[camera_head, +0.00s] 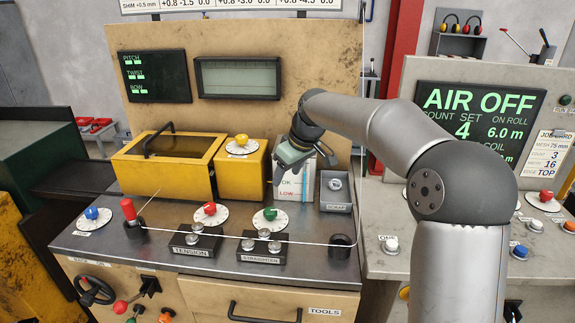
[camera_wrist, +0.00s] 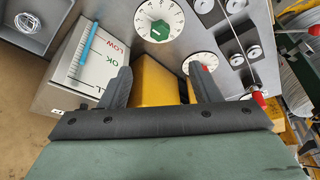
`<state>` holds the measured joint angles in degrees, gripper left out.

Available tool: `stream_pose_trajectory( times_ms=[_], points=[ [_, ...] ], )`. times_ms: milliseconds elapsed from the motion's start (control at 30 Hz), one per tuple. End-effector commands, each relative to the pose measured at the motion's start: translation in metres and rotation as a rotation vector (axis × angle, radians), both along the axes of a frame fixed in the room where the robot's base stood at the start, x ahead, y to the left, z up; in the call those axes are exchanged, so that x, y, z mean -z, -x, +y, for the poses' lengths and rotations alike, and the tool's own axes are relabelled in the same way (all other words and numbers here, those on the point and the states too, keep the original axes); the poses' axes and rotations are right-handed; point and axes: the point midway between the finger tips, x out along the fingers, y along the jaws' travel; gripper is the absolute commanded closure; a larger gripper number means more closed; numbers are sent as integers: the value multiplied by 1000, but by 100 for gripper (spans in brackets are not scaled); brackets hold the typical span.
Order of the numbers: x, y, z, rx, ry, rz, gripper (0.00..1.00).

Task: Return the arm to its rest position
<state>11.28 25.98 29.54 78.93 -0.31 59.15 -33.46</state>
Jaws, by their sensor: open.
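My gripper (camera_head: 282,176) hangs above the back of the console in the head view, in front of the white OK/LOW gauge box (camera_head: 299,183). In the wrist view my gripper (camera_wrist: 162,82) has its two dark fingers spread apart with nothing held between them. The gauge box (camera_wrist: 82,62), with its blue bar, stands left of the fingers there. Part of the yellow housing (camera_wrist: 155,80) shows between and beyond the fingers. My arm reaches in from the right of the head view, bent at the elbow. No rest position is marked in either view.
The yellow lidded box (camera_head: 170,165) stands left of my gripper, and the scrap tray (camera_head: 336,191) stands right of it. A red-topped post (camera_head: 128,209), a thin wire, dials and rollers occupy the console top. The AIR OFF panel (camera_head: 479,112) stands behind my arm.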

Motion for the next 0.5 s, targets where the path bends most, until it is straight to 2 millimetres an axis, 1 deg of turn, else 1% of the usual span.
stream_pose_trajectory(
  times_ms=[67,167,267,300,367,400,467,500],
  points=[
    [2,13,-2,17,20,13,43],
    [9,48,-12,78,70,50,43],
    [21,105,-36,197,131,102,43],
    [27,132,-49,257,152,125,43],
    [37,173,-68,351,173,158,43],
    [44,200,-80,412,181,179,43],
    [56,239,-97,502,184,209,43],
    [65,263,-106,556,183,230,43]
  ],
)
